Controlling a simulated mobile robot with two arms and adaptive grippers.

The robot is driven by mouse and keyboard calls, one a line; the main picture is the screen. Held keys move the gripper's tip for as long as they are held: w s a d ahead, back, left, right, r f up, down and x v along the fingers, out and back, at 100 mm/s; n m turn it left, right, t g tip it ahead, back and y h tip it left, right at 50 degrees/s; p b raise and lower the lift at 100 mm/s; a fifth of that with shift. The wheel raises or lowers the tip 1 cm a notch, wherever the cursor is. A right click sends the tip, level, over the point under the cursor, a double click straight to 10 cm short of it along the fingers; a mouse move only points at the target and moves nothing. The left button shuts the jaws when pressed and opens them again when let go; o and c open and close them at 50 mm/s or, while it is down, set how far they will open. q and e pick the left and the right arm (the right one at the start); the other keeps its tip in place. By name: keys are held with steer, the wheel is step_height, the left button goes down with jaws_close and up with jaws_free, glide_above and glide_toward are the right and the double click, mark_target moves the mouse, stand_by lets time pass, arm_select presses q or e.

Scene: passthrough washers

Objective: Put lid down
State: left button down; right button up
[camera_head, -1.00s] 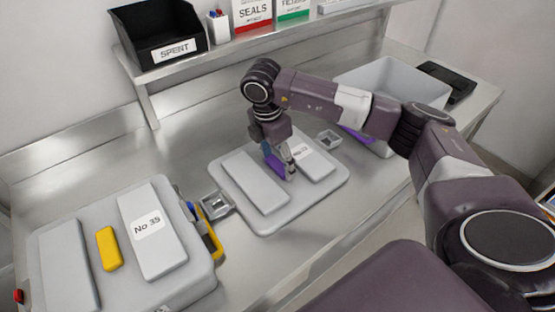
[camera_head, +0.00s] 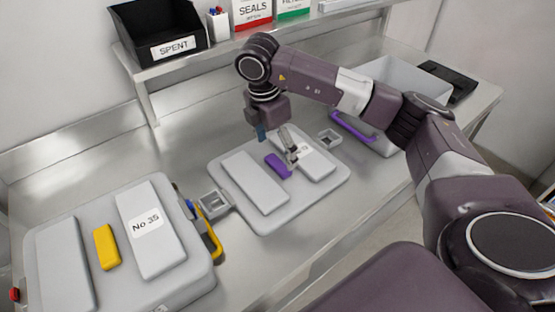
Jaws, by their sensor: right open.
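The grey lid (camera_head: 247,177) lies flat on the metal bench, with two raised light panels and a purple handle (camera_head: 278,166) between them. My right gripper (camera_head: 277,144) is open just above the handle, its fingers apart and empty. One finger overlaps the labelled right panel in the picture. The label is partly hidden by that finger. My left gripper is not in view.
A closed case (camera_head: 87,220) marked No 35 with a yellow handle stands at left. Small metal trays (camera_head: 214,203) and (camera_head: 329,138) flank the lid. A shelf above holds a black SPENT bin (camera_head: 158,27).

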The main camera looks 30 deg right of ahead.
mark_target(272, 171)
step_height(272, 171, up, 8)
steer(key=a, duration=0.1)
steer(key=shift+f, duration=0.25)
steer(key=shift+a, duration=0.1)
